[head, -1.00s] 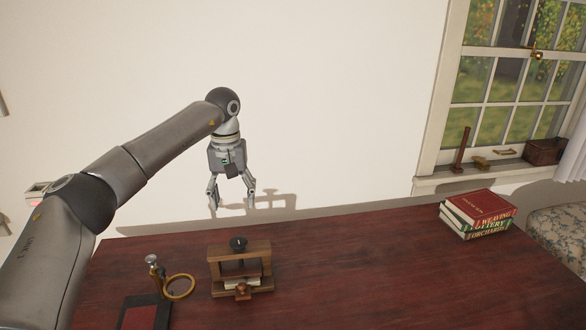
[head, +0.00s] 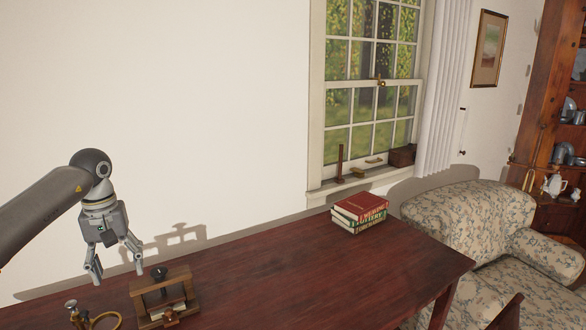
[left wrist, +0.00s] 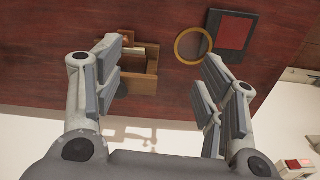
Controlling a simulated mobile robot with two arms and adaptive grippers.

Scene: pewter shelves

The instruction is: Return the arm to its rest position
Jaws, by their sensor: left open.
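My left arm comes in from the left in the head view. Its gripper (head: 118,274) is open and empty, pointing down above the back edge of the dark red table (head: 300,268), just behind and left of a small wooden press (head: 150,292). In the left wrist view the gripper's fingers (left wrist: 163,95) are spread wide with nothing between them. The press (left wrist: 150,66) shows beyond the left finger, partly hidden by it. My right gripper is not in view.
A brass ring (left wrist: 192,45) and a dark frame with a red panel (left wrist: 233,32) lie near the press. Several stacked books (head: 360,207) sit at the table's far right corner. A floral sofa (head: 455,220) stands beyond. The table's middle is clear.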

